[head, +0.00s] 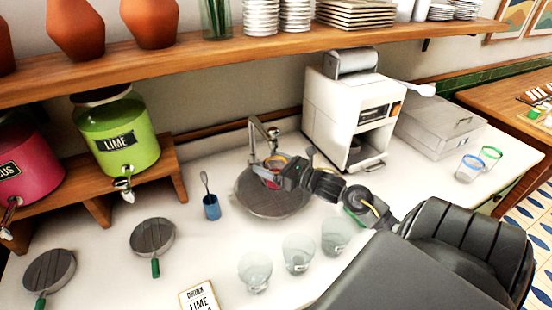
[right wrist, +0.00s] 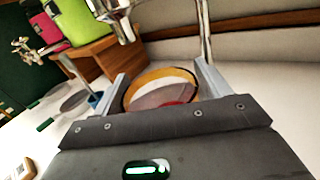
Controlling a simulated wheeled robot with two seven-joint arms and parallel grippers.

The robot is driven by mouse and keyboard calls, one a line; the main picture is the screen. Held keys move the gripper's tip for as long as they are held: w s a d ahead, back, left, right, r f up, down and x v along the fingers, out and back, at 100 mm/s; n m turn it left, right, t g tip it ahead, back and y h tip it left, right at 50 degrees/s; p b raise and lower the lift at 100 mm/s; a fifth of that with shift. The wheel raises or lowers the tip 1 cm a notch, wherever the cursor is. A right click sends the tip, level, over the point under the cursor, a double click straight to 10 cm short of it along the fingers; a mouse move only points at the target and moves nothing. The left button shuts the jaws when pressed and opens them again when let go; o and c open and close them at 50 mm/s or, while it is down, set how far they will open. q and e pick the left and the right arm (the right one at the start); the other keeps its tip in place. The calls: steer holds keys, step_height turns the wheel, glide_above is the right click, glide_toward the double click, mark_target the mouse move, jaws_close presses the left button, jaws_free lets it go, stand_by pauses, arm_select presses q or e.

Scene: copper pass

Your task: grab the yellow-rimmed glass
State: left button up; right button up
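The yellow-rimmed glass (head: 272,182) stands at the round drain plate (head: 262,205) under the tap, partly hidden by my right gripper (head: 283,172). In the right wrist view its yellow rim (right wrist: 160,75) lies between the two fingers of my right gripper (right wrist: 163,80), with something red low inside. The fingers are wide apart, one on each side of the glass. Any contact with it is hard to make out. My left gripper is not in view.
The tap (head: 256,132) rises close behind the glass. A blue cup (head: 211,207) stands to the left. Clear glasses (head: 299,254) stand in front. A white machine (head: 350,115) is at the back right. Blue- and green-rimmed glasses (head: 470,168) stand far right.

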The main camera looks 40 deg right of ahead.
steer(key=c, duration=0.9)
steer(key=shift+o, duration=0.2)
steer(key=shift+r, duration=0.2)
steer(key=r+b+v, duration=0.3)
steer(key=b+v, duration=0.4)
steer(key=v, duration=1)
steer(key=shift+s, duration=0.4)
steer(key=shift+s+d+r, duration=0.1)
steer(key=shift+d, duration=0.05)
stand_by(0.5)
